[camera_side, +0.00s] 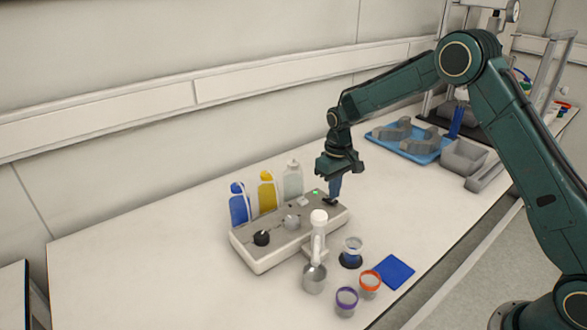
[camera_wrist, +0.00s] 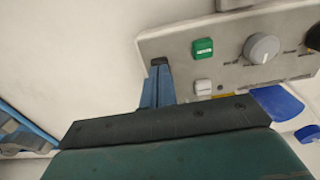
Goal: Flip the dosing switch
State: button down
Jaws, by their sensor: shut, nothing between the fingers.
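The dosing unit (camera_side: 275,250) is a pale, low box with controls on its top panel; part of that panel shows in the wrist view (camera_wrist: 225,70). My gripper (camera_side: 333,196) points down, shut and empty, over the panel's right end. In the wrist view its blue fingers (camera_wrist: 158,72) reach a small dark piece (camera_wrist: 158,61) at the panel's edge, perhaps the switch. The fingers mostly cover it; I cannot tell whether they touch it or which way it is set. A green button (camera_wrist: 203,48), a white button (camera_wrist: 203,87) and a grey knob (camera_wrist: 262,47) lie beside it.
Blue (camera_side: 240,205), yellow (camera_side: 267,192) and clear (camera_side: 293,180) bottles stand behind the unit. A white upright piece (camera_side: 318,230), several small cups, one orange-rimmed (camera_side: 370,284), and a blue pad (camera_side: 394,272) are in front. A blue tray (camera_side: 420,153) lies at the back right.

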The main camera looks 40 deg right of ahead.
jog(key=shift+f, duration=0.85)
dwell(0.8)
jog(key=shift+r, duration=0.15)
jog(key=shift+r, duration=3.35)
jog(key=shift+r, duration=0.15)
